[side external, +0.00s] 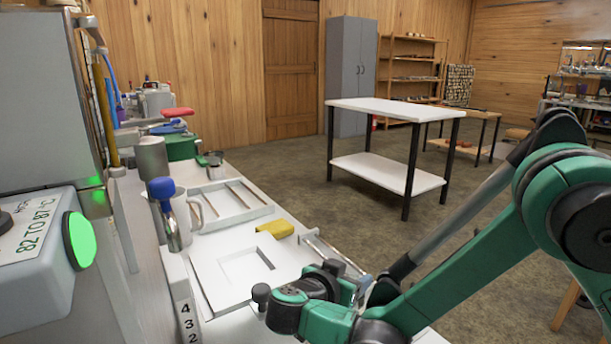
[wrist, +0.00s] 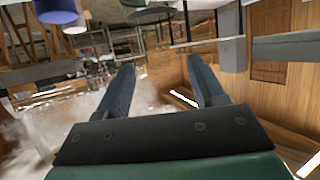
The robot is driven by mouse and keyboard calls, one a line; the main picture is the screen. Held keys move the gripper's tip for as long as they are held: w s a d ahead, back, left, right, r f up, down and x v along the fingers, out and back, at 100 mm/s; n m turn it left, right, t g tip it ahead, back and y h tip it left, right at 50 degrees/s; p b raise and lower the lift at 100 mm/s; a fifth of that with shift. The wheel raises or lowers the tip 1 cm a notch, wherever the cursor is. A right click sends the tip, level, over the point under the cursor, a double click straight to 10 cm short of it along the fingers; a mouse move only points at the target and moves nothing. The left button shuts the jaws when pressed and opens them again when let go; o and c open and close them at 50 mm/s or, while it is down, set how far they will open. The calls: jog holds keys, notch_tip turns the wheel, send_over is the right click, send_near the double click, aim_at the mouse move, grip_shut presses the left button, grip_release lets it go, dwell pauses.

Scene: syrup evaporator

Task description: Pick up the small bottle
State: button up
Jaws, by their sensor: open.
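I cannot clearly make out a small bottle in either view. In the side external view, an upright item with a blue top (side external: 162,187) and a metal-looking lower part stands in front of a white mug (side external: 184,216); I cannot tell what it is. My gripper (wrist: 160,66) is open and empty in the wrist view, its two dark blue fingers apart. In the side external view it is mostly hidden by my arm, above the right side of the white worktop. A blurred blue cylinder-like thing (wrist: 58,9) is cut off at the wrist view's top left.
The white worktop holds a panel with a square recess (side external: 248,266), a yellow piece (side external: 275,229), a tray with rods (side external: 232,205) and a grey metal cylinder (side external: 151,158). A machine with a green light (side external: 80,240) borders it at left. A white table (side external: 395,108) stands apart behind.

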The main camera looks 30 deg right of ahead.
aim_at(355, 270)
jog(key=shift+x, duration=2.3)
grip_shut()
